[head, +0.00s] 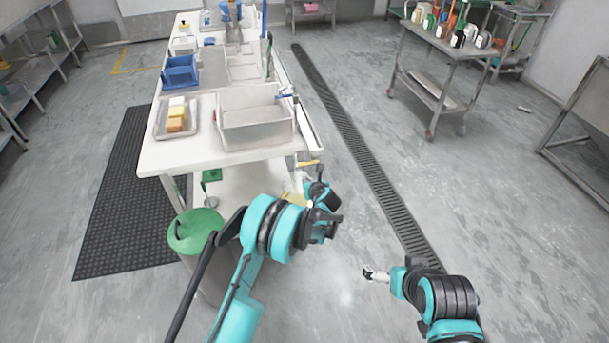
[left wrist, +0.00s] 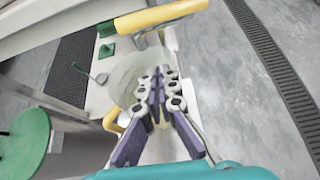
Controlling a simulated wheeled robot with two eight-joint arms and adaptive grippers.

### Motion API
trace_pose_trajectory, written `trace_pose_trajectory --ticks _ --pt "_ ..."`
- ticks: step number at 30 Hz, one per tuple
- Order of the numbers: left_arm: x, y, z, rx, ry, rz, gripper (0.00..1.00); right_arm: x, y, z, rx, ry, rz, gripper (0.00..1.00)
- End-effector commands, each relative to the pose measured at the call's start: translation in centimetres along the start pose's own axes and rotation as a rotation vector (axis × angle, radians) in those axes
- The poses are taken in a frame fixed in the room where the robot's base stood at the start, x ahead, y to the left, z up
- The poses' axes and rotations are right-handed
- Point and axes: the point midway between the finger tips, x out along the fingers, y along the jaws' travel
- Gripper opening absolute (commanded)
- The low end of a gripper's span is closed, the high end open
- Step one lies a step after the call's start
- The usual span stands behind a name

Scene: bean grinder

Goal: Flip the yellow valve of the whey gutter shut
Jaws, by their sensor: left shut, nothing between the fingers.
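The yellow valve handle (head: 308,163) sticks out at the near right end of the white table, below the end of the whey gutter (head: 309,128). In the left wrist view the yellow handle (left wrist: 162,17) lies across the top, nearly sideways in the picture. My left gripper (head: 320,177) is just below and near it in the head view. In the left wrist view its fingers (left wrist: 158,76) are together, empty, with a visible gap to the handle. My right gripper (head: 372,274) is low over the floor, far from the valve; its fingers are too small to read.
A pale round bucket (left wrist: 128,72) stands behind my left fingers. A green-lidded bin (head: 195,230) is at the table's near left. Floor along the drain (head: 350,135) is clear.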

Motion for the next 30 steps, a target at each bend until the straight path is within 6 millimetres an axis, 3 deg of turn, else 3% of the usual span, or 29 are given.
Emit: trace_pose_trajectory --ticks 1,3,12,30 --pt "-2.0 0.0 0.8 0.002 0.000 -0.003 0.00 -1.1 0.0 -0.9 0.000 0.001 0.000 1.00" --pt "-3.6 0.1 0.8 0.002 0.000 -0.002 0.00 -1.6 0.0 -1.2 0.000 0.001 0.000 1.00" --pt "-8.2 0.3 0.5 0.001 0.001 -0.001 0.00 -2.7 0.0 -2.0 0.000 0.000 0.000 1.00" --pt "-8.9 0.4 0.4 0.000 0.000 0.000 0.00 -2.8 0.0 -2.1 0.000 0.000 0.000 1.00"
